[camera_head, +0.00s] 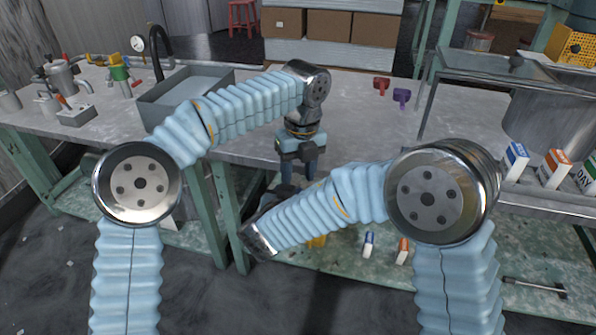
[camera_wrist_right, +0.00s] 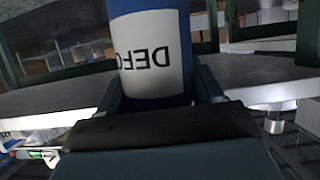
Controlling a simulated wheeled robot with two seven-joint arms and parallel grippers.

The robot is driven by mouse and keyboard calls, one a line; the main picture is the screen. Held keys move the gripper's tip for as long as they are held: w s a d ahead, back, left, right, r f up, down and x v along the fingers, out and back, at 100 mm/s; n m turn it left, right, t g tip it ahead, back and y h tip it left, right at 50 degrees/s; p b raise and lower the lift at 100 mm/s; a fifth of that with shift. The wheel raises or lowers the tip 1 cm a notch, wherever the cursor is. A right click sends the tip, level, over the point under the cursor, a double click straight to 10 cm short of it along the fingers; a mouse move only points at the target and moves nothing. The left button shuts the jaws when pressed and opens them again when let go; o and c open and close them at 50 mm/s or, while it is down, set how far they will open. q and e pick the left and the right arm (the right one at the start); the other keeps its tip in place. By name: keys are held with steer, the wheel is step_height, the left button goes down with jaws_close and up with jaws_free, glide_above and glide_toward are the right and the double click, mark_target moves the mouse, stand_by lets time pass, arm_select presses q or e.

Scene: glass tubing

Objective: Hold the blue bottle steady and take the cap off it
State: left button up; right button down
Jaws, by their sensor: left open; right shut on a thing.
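The blue bottle (camera_wrist_right: 150,95) fills the top middle of the right wrist view. It has a white label with dark, turned-round letters. My right gripper (camera_wrist_right: 158,88) is shut on it, one finger on each side. The bottle's cap lies outside that view. In the head view my left gripper (camera_head: 298,170) points down in front of the table edge, fingers apart, open. It is above the place where my right wrist ends. Whether it touches the cap I cannot tell. The bottle and right gripper are mostly hidden there behind my arms.
The grey table (camera_head: 350,125) is behind the grippers, with a sink (camera_head: 185,95) on the left. A red piece (camera_head: 381,84) and a purple piece (camera_head: 401,96) lie on it. Several cartons (camera_head: 556,168) stand at the right. A green lower shelf (camera_head: 340,265) is below.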

arm_select(q)
steer(key=shift+s+a, duration=0.1)
stand_by(0.3)
steer(key=r, duration=0.4)
steer(key=shift+d+r, duration=0.2)
steer(key=shift+r, duration=0.1)
steer(key=shift+c, duration=0.2)
step_height(320, 180, up, 3)
steer(key=m, duration=0.3)
steer(key=shift+d+r, duration=0.1)
steer(key=shift+r, duration=0.05)
steer(key=f, duration=0.7)
steer(key=shift+a+f, duration=0.3)
steer(key=shift+f, duration=0.1)
jaws_close()
steer(key=n, duration=0.3)
steer(key=shift+d, duration=0.1)
